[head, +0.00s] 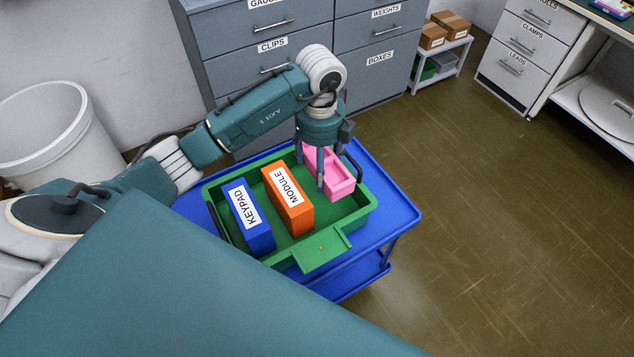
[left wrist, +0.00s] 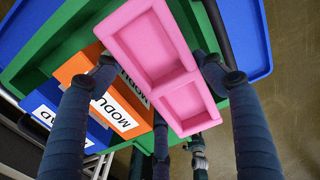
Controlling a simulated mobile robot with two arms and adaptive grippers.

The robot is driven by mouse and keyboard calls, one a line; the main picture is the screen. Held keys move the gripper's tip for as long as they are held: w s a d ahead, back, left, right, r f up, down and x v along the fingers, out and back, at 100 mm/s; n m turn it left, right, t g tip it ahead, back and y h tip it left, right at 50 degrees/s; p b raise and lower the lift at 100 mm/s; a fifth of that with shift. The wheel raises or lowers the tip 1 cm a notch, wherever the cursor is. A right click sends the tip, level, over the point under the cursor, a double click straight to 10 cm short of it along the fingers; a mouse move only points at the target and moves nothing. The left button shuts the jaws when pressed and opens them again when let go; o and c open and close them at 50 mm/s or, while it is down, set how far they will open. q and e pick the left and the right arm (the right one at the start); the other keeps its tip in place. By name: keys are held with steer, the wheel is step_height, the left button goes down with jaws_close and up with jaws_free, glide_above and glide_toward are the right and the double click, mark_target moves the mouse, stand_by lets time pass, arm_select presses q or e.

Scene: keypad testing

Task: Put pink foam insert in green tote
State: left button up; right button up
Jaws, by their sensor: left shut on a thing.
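The pink foam insert (head: 341,184) has two open compartments. It is in my left gripper (head: 322,178), over the right part of the green tote (head: 352,226). In the left wrist view the insert (left wrist: 165,65) lies between the fingers of the gripper (left wrist: 155,85), which is shut on it. I cannot tell whether the insert touches the tote floor. An orange MODULE box (head: 288,208) and a blue KEYPAD box (head: 254,228) stand in the tote, left of the insert. My right gripper is in neither view.
The tote stands on a blue cart (head: 398,208). Grey drawer cabinets (head: 232,35) are behind it and a white bin (head: 50,130) is at the left. A small shelf (head: 442,62) with boxes stands at the back. Open floor (head: 490,210) lies to the right.

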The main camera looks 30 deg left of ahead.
mark_target(319, 196)
arm_select(q)
step_height(319, 196, down, 9)
steer(key=shift+s+f, duration=0.1)
steer(key=shift+f, duration=0.25)
steer(key=o, duration=0.4)
steer(key=shift+f, duration=0.15)
steer(key=shift+o, duration=0.8)
step_height(319, 196, up, 13)
steer(key=p, duration=1)
steer(key=shift+f, duration=0.3)
